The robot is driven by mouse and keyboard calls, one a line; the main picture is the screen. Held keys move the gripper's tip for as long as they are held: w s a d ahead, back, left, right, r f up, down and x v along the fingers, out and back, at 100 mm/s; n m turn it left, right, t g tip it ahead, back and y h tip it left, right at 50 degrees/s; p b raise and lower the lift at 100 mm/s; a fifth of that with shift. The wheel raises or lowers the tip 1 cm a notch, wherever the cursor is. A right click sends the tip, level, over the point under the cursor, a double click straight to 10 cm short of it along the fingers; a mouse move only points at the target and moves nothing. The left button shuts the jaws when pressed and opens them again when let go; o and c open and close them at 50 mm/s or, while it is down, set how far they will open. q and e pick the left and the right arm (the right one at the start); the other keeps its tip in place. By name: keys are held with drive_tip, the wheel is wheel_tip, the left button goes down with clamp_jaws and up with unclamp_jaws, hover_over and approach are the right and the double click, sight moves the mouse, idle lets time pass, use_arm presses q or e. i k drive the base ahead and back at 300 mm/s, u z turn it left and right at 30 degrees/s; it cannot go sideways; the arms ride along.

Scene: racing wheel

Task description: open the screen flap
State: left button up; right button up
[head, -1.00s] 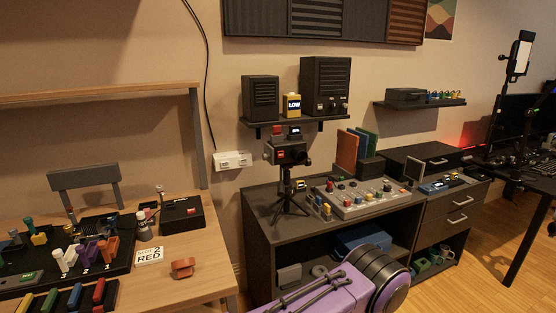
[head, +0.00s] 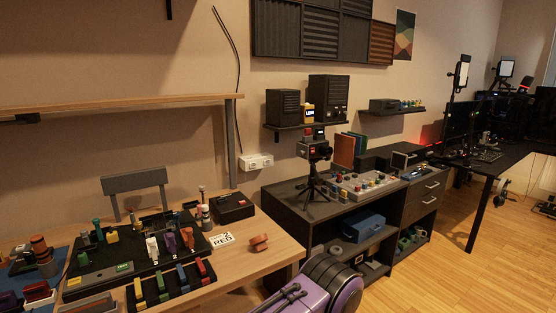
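A small dark camera (head: 313,149) with a red part on top stands upright on a black tripod (head: 313,183), on the dark cabinet (head: 290,201). No screen flap can be made out on the camera at this size, so I cannot tell whether one is open or shut. A small dark framed panel (head: 399,160) stands farther right on the cabinets; I cannot tell if it is a screen. Neither of my grippers is in view.
A control board (head: 362,186) with coloured knobs lies right of the tripod. A shelf (head: 290,126) with two dark speakers hangs behind the camera. A wooden desk (head: 270,240) with trays of coloured parts stands at left. Open wooden floor (head: 440,270) lies at right.

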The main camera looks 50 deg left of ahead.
sight(301, 149)
drive_tip(key=u, duration=1.25)
